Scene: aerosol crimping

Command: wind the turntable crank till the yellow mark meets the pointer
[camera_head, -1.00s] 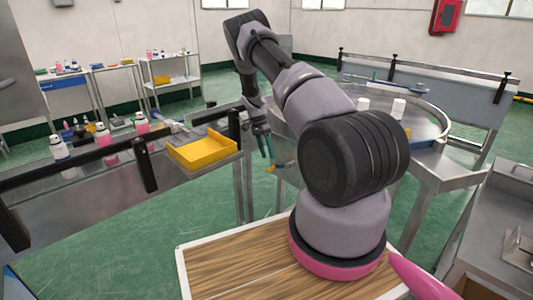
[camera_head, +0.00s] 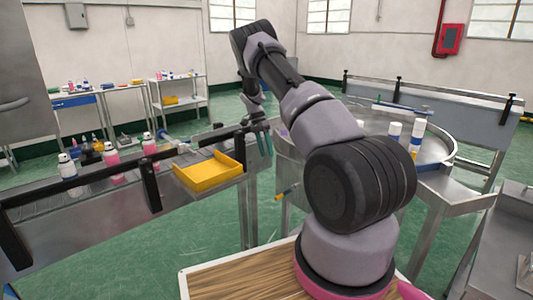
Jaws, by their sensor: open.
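The round turntable (camera_head: 440,150) stands at the right behind my arm, with a metal rim. A small crank handle with a yellow end (camera_head: 279,197) sticks out at the turntable's near left. My gripper (camera_head: 264,143) is open, its greenish fingers pointing down, above and left of the handle and apart from it in the picture. I cannot make out the pointer or surely tell the yellow mark; my arm hides part of the turntable.
A yellow tray (camera_head: 209,174) sits at the end of the conveyor (camera_head: 130,200) at left, close to my gripper. Several bottles (camera_head: 112,162) stand along the conveyor. A metal bench (camera_head: 510,215) is at the right. Green floor is open between conveyor and turntable.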

